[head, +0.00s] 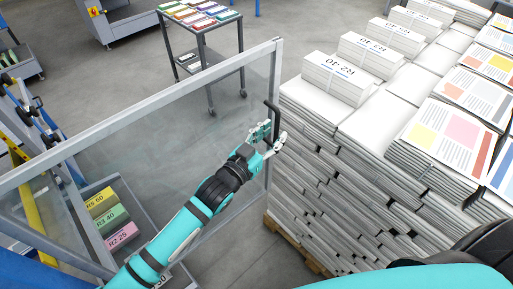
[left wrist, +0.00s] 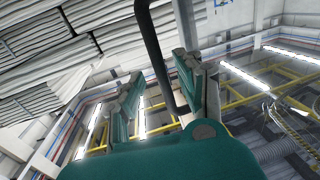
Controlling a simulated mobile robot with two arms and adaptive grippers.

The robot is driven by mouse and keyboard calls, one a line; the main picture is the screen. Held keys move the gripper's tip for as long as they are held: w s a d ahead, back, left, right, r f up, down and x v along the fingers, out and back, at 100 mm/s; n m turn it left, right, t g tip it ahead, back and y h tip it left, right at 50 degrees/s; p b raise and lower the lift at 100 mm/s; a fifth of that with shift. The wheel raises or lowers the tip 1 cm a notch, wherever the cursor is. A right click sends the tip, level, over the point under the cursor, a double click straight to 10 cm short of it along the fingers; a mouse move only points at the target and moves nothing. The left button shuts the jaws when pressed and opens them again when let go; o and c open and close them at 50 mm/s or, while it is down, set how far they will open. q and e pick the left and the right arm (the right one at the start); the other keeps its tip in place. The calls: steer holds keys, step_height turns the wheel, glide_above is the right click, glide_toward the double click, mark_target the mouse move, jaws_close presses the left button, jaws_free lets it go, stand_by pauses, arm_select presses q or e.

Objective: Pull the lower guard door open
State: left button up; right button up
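The lower guard door (head: 150,140) is a clear panel in a grey metal frame, running from the left edge to its upright post on the right in the head view. A black bar handle (head: 272,116) stands on that post. My left gripper (head: 271,139) is at the handle's lower part. In the left wrist view the handle (left wrist: 155,55) runs between the two fingers of the left gripper (left wrist: 160,95), closer to the right finger. The fingers are apart, with a gap to the left finger. My right gripper is not in view.
Tall newspaper stacks (head: 330,170) on a wooden pallet (head: 290,240) stand close to the right of the door post. A wheeled cart (head: 205,45) stands behind the door. A grey tray with coloured labelled bundles (head: 112,215) is at lower left.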

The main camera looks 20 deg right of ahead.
arm_select(q)
steer(key=v, duration=1)
